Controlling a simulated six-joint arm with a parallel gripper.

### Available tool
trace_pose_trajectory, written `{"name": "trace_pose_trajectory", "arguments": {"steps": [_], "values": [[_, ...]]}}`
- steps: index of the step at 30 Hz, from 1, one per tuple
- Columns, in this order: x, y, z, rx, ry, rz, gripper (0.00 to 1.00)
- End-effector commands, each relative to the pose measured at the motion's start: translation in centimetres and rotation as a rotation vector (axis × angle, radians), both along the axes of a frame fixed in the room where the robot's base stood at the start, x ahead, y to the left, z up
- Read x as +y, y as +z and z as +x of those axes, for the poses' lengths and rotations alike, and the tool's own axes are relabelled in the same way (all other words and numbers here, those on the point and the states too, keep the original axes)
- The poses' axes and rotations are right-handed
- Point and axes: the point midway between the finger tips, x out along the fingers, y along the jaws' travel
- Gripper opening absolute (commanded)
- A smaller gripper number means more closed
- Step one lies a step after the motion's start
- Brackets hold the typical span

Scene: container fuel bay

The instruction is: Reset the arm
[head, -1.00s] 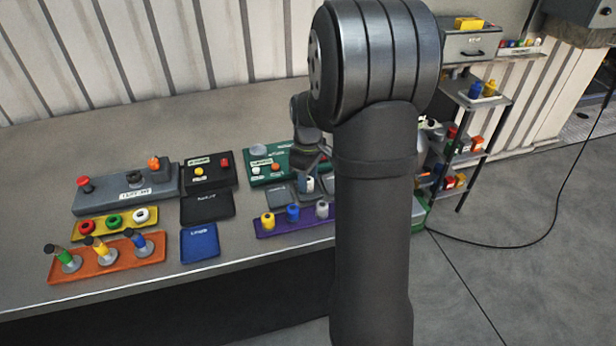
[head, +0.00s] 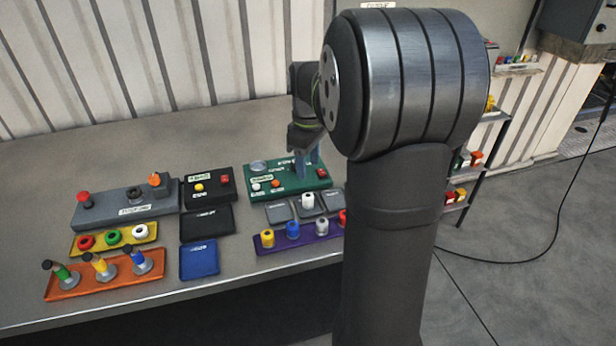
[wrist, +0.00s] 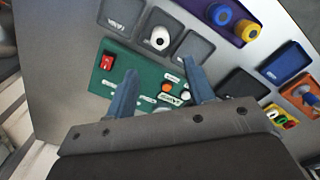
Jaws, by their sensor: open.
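My gripper (head: 306,165) is open and empty, its two blue fingers pointing down in front of or over the green panel (head: 258,185). In the wrist view my gripper (wrist: 160,74) shows its fingers apart with nothing between them, the green panel (wrist: 143,130) below. A white cylinder (head: 308,200) stands upright in the middle of three small grey trays, apart from the fingers. This white cylinder also shows in the wrist view (wrist: 158,40).
A purple tray (head: 283,244) holds several coloured cylinders in front. To the left are a black panel (head: 215,191), a blue mat (head: 198,259), a grey panel (head: 110,211), a yellow tray (head: 113,242) and an orange tray (head: 90,288). The rear bench is clear.

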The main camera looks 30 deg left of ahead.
Motion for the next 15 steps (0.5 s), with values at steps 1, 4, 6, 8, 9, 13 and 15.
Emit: {"name": "trace_pose_trajectory", "arguments": {"steps": [1, 4, 6, 8, 9, 13, 15], "values": [[0.02, 0.59, 0.02, -0.001, 0.0, 0.001, 0.49], [0.01, 1.18, 0.01, -0.001, 0.0, 0.0, 0.49], [0.0, 1.33, 0.0, 0.0, 0.0, 0.0, 0.49], [-0.01, 1.36, -0.01, 0.0, 0.0, 0.0, 0.49], [-0.01, 1.36, -0.01, 0.001, 0.0, 0.0, 0.49], [-0.01, 1.34, -0.01, 0.0, 0.0, 0.0, 0.49], [-0.01, 1.28, -0.01, 0.001, 0.0, 0.0, 0.49]]}}
